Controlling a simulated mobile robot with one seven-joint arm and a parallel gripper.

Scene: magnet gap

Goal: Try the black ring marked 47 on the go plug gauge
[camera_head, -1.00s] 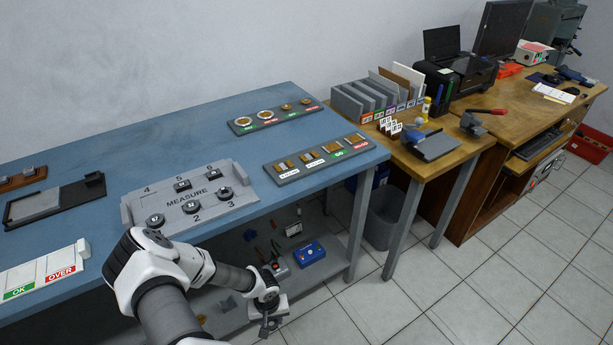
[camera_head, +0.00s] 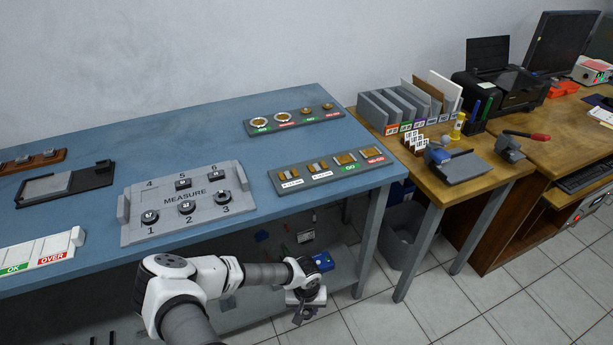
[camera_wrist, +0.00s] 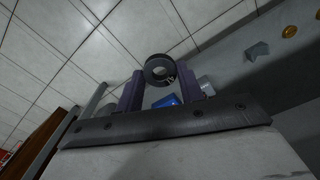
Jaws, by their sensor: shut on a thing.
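My gripper (camera_wrist: 160,88) is shut on a dark ring (camera_wrist: 149,76), which sits between the fingertips in the wrist view. Its marking is too small to read. In the head view my gripper (camera_head: 304,308) hangs low in front of the blue bench, and the held ring is too small to make out. The go plug gauge (camera_head: 305,110) looks like a small gold plug above a green label on the back rack (camera_head: 290,125), beside a plug with a red label (camera_head: 327,105). My gripper is well apart from both.
A grey MEASURE tray (camera_head: 180,228) holds several dark pieces; spot 4 looks empty. A front rack (camera_head: 335,178) with gold blocks lies near the bench's right end. A wooden table (camera_head: 455,180) with bins and a blue-grey device stands to the right. Bench space between the racks is clear.

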